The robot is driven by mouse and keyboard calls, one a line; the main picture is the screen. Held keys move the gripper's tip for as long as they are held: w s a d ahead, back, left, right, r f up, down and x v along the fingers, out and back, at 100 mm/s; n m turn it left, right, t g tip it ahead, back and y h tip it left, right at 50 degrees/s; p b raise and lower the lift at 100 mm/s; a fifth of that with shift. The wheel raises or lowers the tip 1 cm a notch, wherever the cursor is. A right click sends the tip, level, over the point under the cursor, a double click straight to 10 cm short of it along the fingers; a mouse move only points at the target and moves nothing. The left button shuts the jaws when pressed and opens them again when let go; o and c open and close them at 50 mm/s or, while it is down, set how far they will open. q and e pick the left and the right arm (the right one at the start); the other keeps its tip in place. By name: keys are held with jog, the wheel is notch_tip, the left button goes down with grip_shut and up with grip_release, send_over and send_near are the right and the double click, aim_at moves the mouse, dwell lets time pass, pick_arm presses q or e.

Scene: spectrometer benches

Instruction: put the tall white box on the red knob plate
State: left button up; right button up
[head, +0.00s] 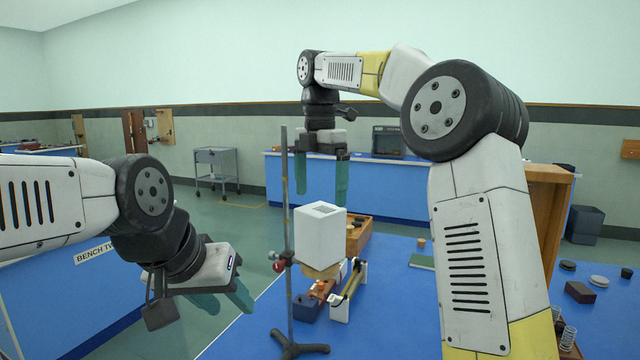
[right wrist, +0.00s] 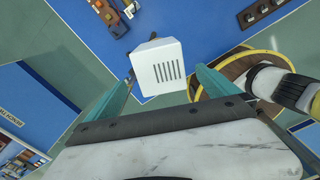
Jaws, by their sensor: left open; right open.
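The tall white box (head: 320,235) stands upright on a tan plate (head: 322,271) beside the rod of a dark stand. A clamp with a red knob (head: 279,265) sits on that rod at the plate's height; the box hides most of the plate and how it joins the clamp. My right gripper (head: 321,181) is open, pointing down above the box and apart from it. In the right wrist view the white box (right wrist: 157,67) shows between the spread fingers. My left gripper (head: 226,298) is open and empty, left of the stand.
The stand's dark tripod foot (head: 298,347) rests on the blue bench (head: 395,310). Small apparatus (head: 341,305) and a wooden tray (head: 359,238) lie close to the box. Several small objects lie at the right. The bench between is mostly clear.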

jog(key=shift+s+d+r, duration=0.1)
jog(key=shift+r, duration=0.55)
jog(key=s+d+f+m+t, duration=0.1)
jog(key=s+d+m+t, duration=0.2)
jog(key=s+d+m, duration=0.7)
jog(key=s+d+f+m+t+y, duration=0.2)
jog(key=s+d+f+m+t, duration=0.1)
jog(key=s+f+m, duration=0.8)
jog(key=s+d+m, duration=0.1)
jog(key=s+m, duration=0.1)
jog(key=m, duration=0.3)
jog(key=shift+s+f, duration=0.35)
jog(key=shift+f, duration=0.05)
